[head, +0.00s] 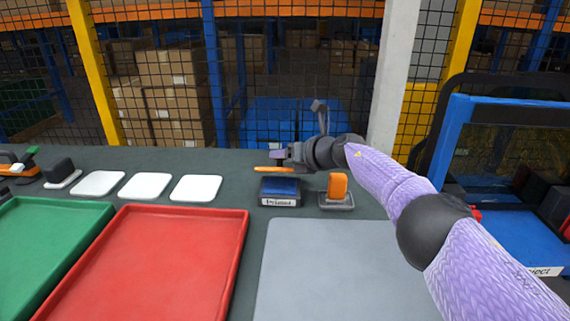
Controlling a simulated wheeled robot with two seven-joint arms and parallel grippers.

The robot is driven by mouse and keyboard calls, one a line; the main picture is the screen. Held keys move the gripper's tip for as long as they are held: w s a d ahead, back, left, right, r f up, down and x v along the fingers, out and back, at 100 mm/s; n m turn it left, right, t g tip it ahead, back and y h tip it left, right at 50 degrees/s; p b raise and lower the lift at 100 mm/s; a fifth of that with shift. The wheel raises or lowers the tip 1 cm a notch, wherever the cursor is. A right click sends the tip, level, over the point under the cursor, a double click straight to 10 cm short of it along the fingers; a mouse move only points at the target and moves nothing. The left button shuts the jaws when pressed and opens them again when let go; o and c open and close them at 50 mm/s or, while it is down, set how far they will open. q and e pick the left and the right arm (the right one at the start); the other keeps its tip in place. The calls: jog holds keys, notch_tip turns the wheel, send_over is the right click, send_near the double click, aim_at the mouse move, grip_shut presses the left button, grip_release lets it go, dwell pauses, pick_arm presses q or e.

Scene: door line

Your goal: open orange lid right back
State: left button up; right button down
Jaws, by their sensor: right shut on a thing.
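The orange lid (273,169) shows as a thin, nearly edge-on strip just above the back of a small dark box with a blue top or inside (281,189) and a white label on its front. My right gripper (283,157) is at the lid, behind and above the box, and is shut on it. The fingertips are small and partly hidden, so the exact grip point is unclear. My right arm reaches in from the right. My left gripper is not in view.
An orange block (338,186) stands on a small grey plate right of the box, below my forearm. A grey mat (340,270) lies in front. Red (165,265) and green (40,240) trays and several white pads (145,186) are left. A blue-framed bin (515,235) stands right; mesh fence behind.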

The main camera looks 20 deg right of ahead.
jog(key=shift+w, duration=0.15)
jog(key=shift+r, duration=0.1)
jog(key=shift+c, duration=1.1)
grip_release()
jog(key=shift+d, duration=0.1)
